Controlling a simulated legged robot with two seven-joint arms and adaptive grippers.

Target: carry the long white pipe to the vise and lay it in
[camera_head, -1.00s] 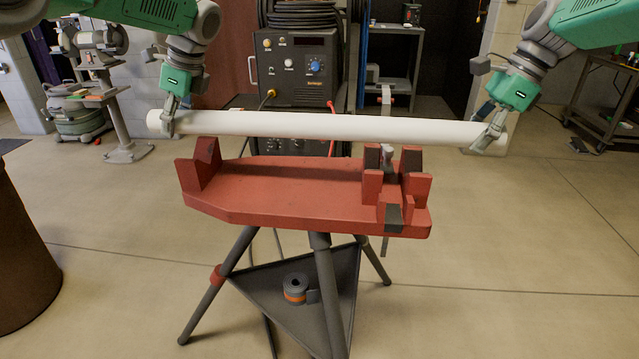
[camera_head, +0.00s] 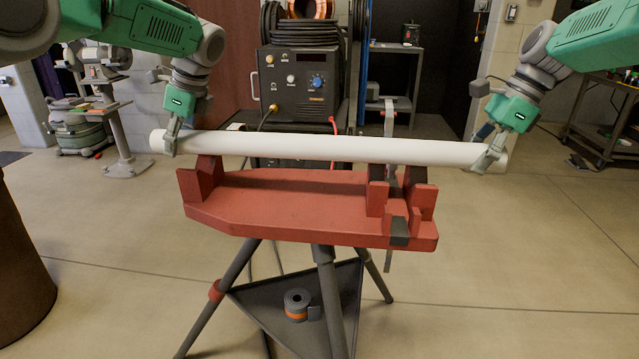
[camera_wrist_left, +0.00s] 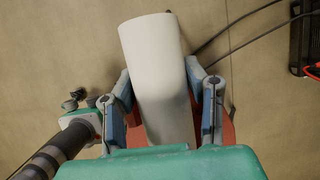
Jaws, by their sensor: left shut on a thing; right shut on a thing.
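The long white pipe (camera_head: 320,149) is level and spans above the red vise (camera_head: 290,205) on its tripod stand. My left gripper (camera_head: 170,140) is shut on the pipe near its left end. My right gripper (camera_head: 490,152) is shut on it near its right end. In the left wrist view the pipe (camera_wrist_left: 155,65) lies between the two blue fingers. In the head view the pipe overlaps the tops of the vise's left jaw and right uprights. I cannot tell whether it touches them.
A welding machine (camera_head: 298,82) with cables stands behind the vise. A roll of tape (camera_head: 297,304) lies on the tripod's lower shelf. A brown drum (camera_head: 20,265) is at the left edge and a cart (camera_head: 605,115) at the far right. The floor in front is open.

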